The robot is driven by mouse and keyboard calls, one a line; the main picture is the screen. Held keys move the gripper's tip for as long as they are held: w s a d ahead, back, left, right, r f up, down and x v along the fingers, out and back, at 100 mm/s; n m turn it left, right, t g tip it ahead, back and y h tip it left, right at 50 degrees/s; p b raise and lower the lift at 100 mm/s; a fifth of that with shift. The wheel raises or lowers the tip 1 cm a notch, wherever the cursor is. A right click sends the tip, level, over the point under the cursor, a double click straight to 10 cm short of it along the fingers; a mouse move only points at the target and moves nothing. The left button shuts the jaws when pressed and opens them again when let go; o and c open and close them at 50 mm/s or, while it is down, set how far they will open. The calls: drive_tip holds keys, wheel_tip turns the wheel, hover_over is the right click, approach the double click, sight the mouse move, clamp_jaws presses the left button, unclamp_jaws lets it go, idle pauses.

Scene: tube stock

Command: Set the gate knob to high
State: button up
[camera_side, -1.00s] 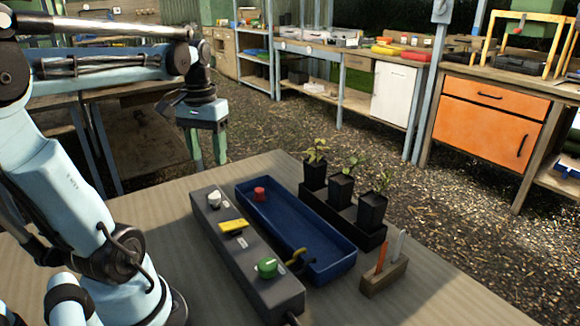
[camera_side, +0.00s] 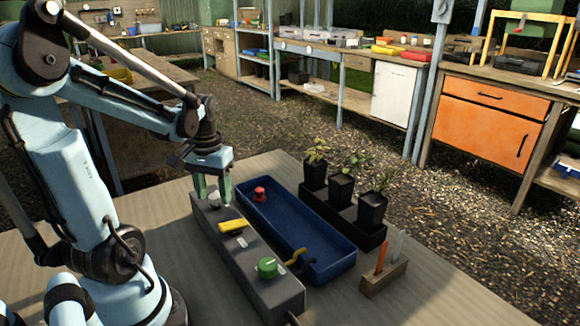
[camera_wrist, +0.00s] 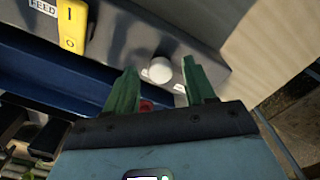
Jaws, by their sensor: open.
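The grey control box (camera_side: 240,258) lies along the table and carries a white knob (camera_side: 214,201) at its far end, a yellow switch (camera_side: 233,227) in the middle and a green knob (camera_side: 267,267) at its near end. I cannot read which knob is the gate knob. My gripper (camera_side: 213,196) points down at the far end of the box, its green fingers open on either side of the white knob. In the wrist view the white knob (camera_wrist: 160,70) shows between the open fingertips, with no visible contact. A small label beside it is unreadable.
A blue tray (camera_side: 318,277) lies right of the box, holding a red part (camera_side: 259,194) and a yellow-and-black part (camera_side: 298,257). Potted seedlings (camera_side: 341,190) stand in a black holder beyond. A wooden block (camera_side: 384,278) holds two upright tools. The wrist view shows FEED beside the yellow switch (camera_wrist: 73,25).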

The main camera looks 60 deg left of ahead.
clamp_jaws()
idle(0.3)
drive_tip(key=shift+a, duration=2.8)
unclamp_jaws()
drive_tip(key=shift+r, duration=0.1)
wheel_tip(320, 180, up, 12)
